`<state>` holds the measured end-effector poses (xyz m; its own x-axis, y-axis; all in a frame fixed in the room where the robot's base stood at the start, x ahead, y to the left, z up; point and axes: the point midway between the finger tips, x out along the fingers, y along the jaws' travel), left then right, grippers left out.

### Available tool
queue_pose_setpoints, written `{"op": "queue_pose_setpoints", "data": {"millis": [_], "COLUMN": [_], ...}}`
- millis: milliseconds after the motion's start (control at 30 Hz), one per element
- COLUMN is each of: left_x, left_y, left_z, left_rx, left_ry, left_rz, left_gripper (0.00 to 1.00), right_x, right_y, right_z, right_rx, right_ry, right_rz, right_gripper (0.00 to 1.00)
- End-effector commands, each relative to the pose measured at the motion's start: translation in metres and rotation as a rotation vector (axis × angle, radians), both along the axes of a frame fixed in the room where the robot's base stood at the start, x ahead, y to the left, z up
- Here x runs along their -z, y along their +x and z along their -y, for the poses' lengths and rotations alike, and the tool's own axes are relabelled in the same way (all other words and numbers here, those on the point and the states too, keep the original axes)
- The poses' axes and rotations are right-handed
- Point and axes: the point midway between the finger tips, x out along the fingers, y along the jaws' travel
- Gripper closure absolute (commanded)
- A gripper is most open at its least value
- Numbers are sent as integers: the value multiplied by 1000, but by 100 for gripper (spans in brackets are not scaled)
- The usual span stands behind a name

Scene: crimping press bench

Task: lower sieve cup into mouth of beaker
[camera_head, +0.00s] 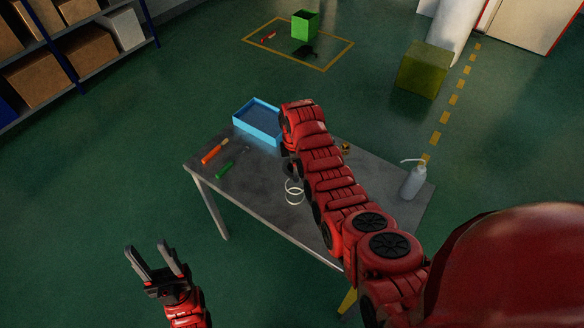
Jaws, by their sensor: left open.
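My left gripper (147,246) is open and empty, fingers pointing up, in front of the table's left part and away from it. My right arm reaches from the lower right across the table. A small dark part of my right gripper (290,168) shows beside the arm's far end; its fingers cannot be made out. Two thin pale rings (294,191), one above the other, show at the middle of the table, just below that dark part. They may be rims of the sieve cup or beaker; I cannot tell which. Anything behind the arm is hidden.
The grey table (250,192) holds a blue tray (262,136), an orange-handled tool (213,152), a green item (224,170) and a white bottle (413,180). A small yellowish item (346,148) lies past my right arm. The table's front left is clear.

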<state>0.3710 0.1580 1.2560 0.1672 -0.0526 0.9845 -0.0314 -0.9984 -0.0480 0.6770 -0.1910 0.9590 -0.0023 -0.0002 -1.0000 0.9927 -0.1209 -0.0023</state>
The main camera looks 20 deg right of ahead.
Motion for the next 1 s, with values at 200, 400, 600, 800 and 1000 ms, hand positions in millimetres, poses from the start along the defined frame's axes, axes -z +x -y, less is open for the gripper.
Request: {"op": "queue_pose_setpoints", "data": {"millis": [200, 400, 600, 800, 1000], "left_x": [7, 19, 34, 44, 45], "left_y": [0, 0, 0, 0, 0], "left_z": [0, 0, 0, 0, 0], "left_rx": [0, 0, 0, 0, 0], "left_ry": [0, 0, 0, 0, 0], "left_rz": [0, 0, 0, 0, 0], "left_gripper": [50, 50, 50, 50, 50], "right_x": [3, 19, 41, 56, 58], "right_y": [0, 0, -1, 0, 0], "right_z": [0, 0, 0, 0, 0], "right_rx": [1, 0, 1, 1, 1], "right_ry": [0, 0, 0, 0, 0], "right_rz": [1, -2, -3, 0, 1], "right_gripper": [84, 84, 84, 84, 84]}}
